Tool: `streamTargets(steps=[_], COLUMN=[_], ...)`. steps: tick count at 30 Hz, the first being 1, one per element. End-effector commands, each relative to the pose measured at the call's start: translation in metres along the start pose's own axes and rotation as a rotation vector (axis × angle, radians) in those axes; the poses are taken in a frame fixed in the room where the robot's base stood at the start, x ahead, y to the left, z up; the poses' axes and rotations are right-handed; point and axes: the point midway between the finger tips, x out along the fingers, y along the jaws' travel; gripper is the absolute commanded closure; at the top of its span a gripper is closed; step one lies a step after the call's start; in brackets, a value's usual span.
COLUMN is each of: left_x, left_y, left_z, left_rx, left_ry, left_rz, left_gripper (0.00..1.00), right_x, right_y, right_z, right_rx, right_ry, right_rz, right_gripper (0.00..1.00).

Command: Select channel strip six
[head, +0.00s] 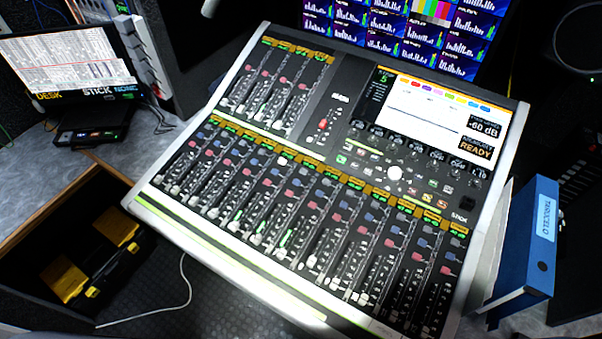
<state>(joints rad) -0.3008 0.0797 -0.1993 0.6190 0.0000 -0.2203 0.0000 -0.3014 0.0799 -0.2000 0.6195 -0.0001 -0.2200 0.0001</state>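A mixing console (340,150) with a pale frame fills the middle of the view, tilted across it. Its lower bank of channel strips (310,215) runs from left to right, each with an amber label, red and blue buttons and a fader. The strip labels are too small to read, so I cannot tell strip six by its number. A few strips left of the middle show green lights low down. The console's screen (430,110) has a small dark panel at its left with a green figure that looks like 5, and "-60 dB" and "READY" at its right. Neither gripper is in view.
A blue binder (532,240) stands at the right beside the console. A monitor wall (400,30) is behind it. A laptop-like screen (65,62) is at the upper left. An open-topped box with a black and yellow case (100,265) and a white cable are at the lower left.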

Motion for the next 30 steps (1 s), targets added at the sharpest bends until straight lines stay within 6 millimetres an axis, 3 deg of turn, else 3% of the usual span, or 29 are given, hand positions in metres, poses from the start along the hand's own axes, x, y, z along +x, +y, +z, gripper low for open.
streamTargets(steps=[12, 16, 30], left_x=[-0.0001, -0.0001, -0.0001], left_y=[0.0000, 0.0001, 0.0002], left_z=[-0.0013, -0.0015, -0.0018], left_rx=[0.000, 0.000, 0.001], left_ry=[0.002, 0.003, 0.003], left_rz=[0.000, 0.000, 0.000], left_gripper=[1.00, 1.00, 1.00], right_x=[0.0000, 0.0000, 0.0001], right_y=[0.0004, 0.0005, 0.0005], right_z=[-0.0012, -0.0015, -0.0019], right_rx=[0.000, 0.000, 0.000], right_ry=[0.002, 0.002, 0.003], right_rz=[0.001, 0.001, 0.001], right_gripper=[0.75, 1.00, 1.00])
